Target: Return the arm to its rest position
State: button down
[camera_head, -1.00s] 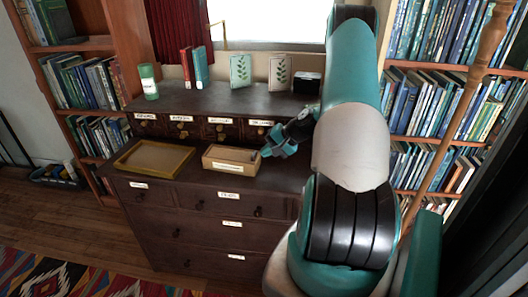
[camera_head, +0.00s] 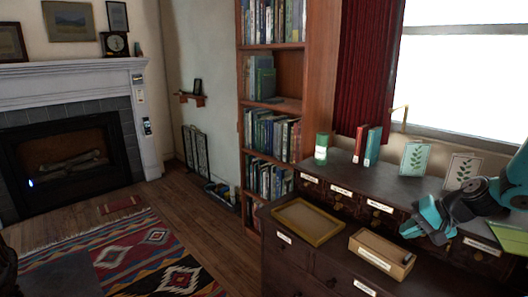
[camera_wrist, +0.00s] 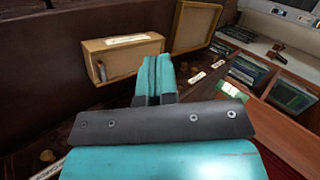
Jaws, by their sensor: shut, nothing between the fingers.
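My gripper (camera_head: 420,228) is at the right of the camera_head view, over the dresser top, just right of and apparently above the small wooden box (camera_head: 362,277). Its teal fingers are together with nothing between them, as the camera_wrist view (camera_wrist: 154,66) shows. My arm comes in from the right edge, and most of it is out of view. In the camera_wrist view the box (camera_wrist: 151,47) lies just beyond the fingers, with a small object in it. I cannot tell the exact gap.
A shallow yellow-rimmed tray (camera_head: 339,235) sits left of the box on the dark dresser (camera_head: 300,262). A bookcase (camera_head: 319,75) and fireplace (camera_head: 70,160) are left.

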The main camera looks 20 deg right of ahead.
jog(key=s+a+r+n+g, duration=0.2)
jog(key=a+r+n, duration=0.35)
jog(key=a, duration=0.75)
jog(key=s+a+r+n+g, duration=0.2)
jog(key=s+a+r+n, duration=0.3)
jog(key=a, duration=0.7)
jog(key=s+a+r+n+g+h+p, duration=0.1)
jog(key=s+a+r+n, duration=0.4)
jog(key=s+a, duration=0.5)
jog(key=s+g, duration=0.1)
jog(key=s, duration=0.2)
jog(key=shift+r, duration=0.2)
